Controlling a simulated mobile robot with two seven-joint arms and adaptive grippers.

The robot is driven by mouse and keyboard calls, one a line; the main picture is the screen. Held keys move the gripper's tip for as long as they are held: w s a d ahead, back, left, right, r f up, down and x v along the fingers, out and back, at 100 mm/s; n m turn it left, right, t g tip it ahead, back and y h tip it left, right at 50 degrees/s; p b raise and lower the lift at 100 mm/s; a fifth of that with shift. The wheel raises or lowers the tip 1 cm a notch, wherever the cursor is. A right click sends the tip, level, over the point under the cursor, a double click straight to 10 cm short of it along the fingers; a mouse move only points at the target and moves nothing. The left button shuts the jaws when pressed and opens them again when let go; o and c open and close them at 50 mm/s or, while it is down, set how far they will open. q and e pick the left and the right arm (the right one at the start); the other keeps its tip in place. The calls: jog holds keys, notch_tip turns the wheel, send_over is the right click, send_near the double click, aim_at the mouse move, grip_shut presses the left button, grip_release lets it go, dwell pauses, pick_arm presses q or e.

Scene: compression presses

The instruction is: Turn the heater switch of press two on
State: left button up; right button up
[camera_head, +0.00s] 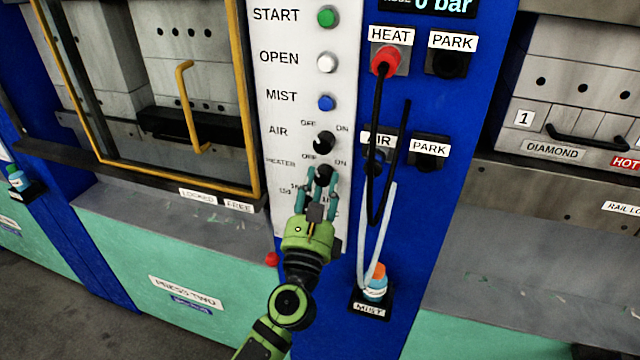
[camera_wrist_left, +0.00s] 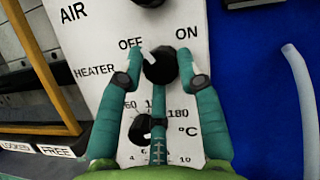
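The heater switch of press two is a black round knob (camera_wrist_left: 160,67) with a white pointer line. In the left wrist view the pointer tilts up and left towards the OFF label (camera_wrist_left: 130,43); the ON label (camera_wrist_left: 187,33) is at the upper right. My left gripper (camera_head: 322,176) is at this knob on the white control panel (camera_head: 277,62). In the head view the fingers partly cover the knob. My right gripper is in neither view.
Above the knob are the AIR knob (camera_head: 324,142) and the MIST (camera_head: 326,103), OPEN (camera_head: 327,63) and START (camera_head: 327,17) buttons. A temperature dial (camera_wrist_left: 150,128) lies below, behind the fingers. A black cable (camera_head: 375,150) and pale tube (camera_head: 377,235) hang at the right.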

pick_arm(q)
jog(key=shift+r+m, duration=0.45)
jog(key=shift+m, duration=0.05)
jog(key=shift+m+h, duration=0.4)
jog(key=m+h, duration=0.1)
jog(key=m, duration=0.2)
jog(key=m+g+h+p, duration=0.1)
jog(key=m+h, duration=0.1)
jog(key=m, duration=0.1)
jog(key=shift+a+r, duration=0.15)
jog(key=shift+a, duration=0.05)
jog(key=m+g+h, duration=0.1)
jog(key=m, duration=0.1)
jog(key=m+h+p, duration=0.1)
jog(key=m, duration=0.2)
jog(key=shift+g+h+p, duration=0.3)
jog(key=shift+g, duration=0.1)
jog(key=shift+m+g+h+p, duration=0.5)
jog(key=shift+m+g+p, duration=0.1)
jog(key=shift+m, duration=1.5)
